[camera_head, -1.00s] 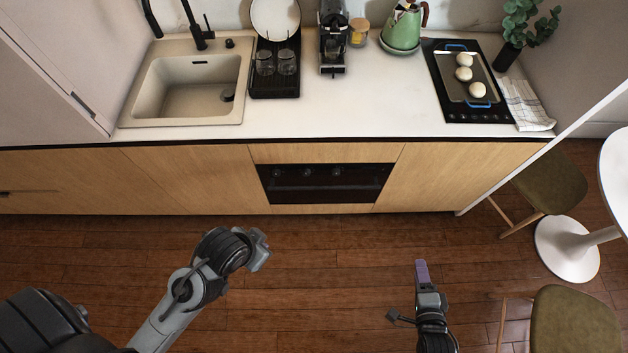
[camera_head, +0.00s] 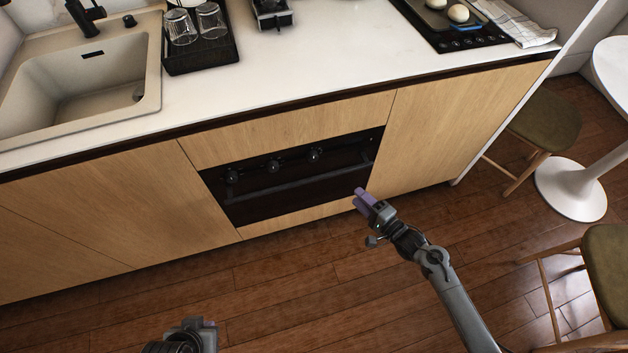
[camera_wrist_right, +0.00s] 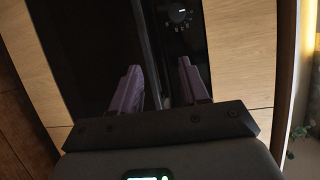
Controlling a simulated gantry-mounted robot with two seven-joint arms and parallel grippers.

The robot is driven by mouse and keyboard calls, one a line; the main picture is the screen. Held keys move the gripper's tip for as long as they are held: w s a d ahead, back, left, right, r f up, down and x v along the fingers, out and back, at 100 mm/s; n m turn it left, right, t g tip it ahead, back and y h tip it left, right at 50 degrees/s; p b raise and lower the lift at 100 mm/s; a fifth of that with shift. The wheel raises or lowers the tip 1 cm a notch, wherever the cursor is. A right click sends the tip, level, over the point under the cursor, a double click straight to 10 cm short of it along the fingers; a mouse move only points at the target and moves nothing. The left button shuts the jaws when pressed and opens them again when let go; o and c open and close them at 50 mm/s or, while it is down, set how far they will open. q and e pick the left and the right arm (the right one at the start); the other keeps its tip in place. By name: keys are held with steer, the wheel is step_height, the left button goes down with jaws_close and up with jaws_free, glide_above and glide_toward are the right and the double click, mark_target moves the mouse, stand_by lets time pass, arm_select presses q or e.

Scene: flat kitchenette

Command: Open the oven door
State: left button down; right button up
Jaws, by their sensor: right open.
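The black oven (camera_head: 290,178) is built into the wooden cabinet front, with a row of knobs (camera_head: 273,165) above a long dark bar handle (camera_head: 310,180). Its door looks shut. My right gripper (camera_head: 362,197) is in front of the oven's lower right corner, its purple fingers pointing at it. The dark oven front (camera_wrist_right: 100,50) and one knob (camera_wrist_right: 180,15) lie beyond the fingers. My left gripper (camera_head: 200,325) is low at the bottom edge, its fingers not clearly seen.
The white countertop (camera_head: 300,60) runs above the oven, with a sink (camera_head: 85,85), a black rack with glasses (camera_head: 200,40) and a hob (camera_head: 450,25). Stools (camera_head: 540,125) and a white table (camera_head: 570,190) stand at the right. The wooden floor (camera_head: 300,280) before the oven is clear.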

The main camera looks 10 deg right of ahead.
steer(key=b, duration=0.7)
glide_toward(340, 174)
steer(key=f, duration=0.1)
steer(key=shift+n+t, duration=0.4)
steer(key=b+x, duration=0.7)
steer(key=x, duration=0.5)
steer(key=shift+a, duration=0.15)
arm_select(q)
step_height(340, 174, down, 16)
steer(key=shift+a+f, duration=0.2)
steer(key=shift+f, duration=0.05)
arm_select(e)
steer(key=shift+w+a+r, duration=0.1)
steer(key=shift+w+a, duration=0.05)
steer(key=shift+w, duration=0.1)
arm_select(q)
steer(key=shift+s, duration=0.1)
steer(key=shift+a, duration=0.1)
arm_select(e)
jaws_close()
